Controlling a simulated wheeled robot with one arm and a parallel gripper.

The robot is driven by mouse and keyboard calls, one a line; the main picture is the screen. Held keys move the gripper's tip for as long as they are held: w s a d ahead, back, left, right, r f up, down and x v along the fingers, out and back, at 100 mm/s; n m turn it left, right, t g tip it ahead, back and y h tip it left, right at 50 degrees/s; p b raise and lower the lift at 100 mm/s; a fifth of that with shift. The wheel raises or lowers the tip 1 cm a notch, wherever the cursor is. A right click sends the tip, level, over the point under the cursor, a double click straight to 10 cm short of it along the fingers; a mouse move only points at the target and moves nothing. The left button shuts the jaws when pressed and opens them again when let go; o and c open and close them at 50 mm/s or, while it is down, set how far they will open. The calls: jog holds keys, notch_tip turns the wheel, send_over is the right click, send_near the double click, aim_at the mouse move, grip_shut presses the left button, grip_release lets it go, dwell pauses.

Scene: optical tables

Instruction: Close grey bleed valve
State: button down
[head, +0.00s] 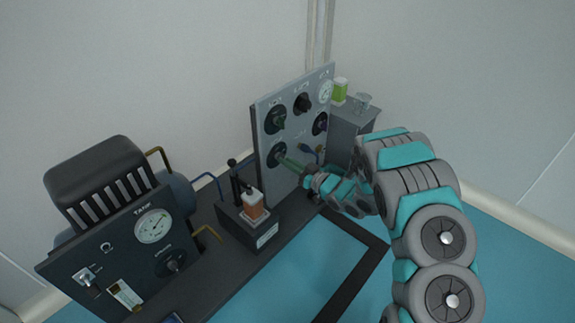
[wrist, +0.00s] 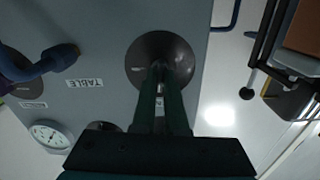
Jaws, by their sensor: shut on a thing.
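The upright grey panel (head: 290,103) carries several round dark valve knobs and a gauge. A dark grey round valve knob (head: 276,154) sits at its lower left; I take it for the grey bleed valve, though its label cannot be read. In the wrist view the same knob (wrist: 145,50) is a dark disc at top centre. My gripper (head: 285,161) reaches it from the right, and its green fingers (wrist: 161,75) are shut on the knob's middle grip. The fingers hide the grip, so its turn angle cannot be told.
A blue lever (wrist: 55,61) is beside a TABLE label on the panel. A black TANK panel (head: 125,258) is farther left.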

jog(key=shift+f+n+b, duration=0.1)
jog(key=shift+n+b, duration=0.2)
jog(key=shift+n, duration=0.3)
jog(key=c, duration=1)
grip_release()
jog(key=shift+o, duration=0.2)
jog(key=shift+d, duration=0.1)
jog(key=v, duration=0.7)
jog(key=shift+s+d, duration=0.25)
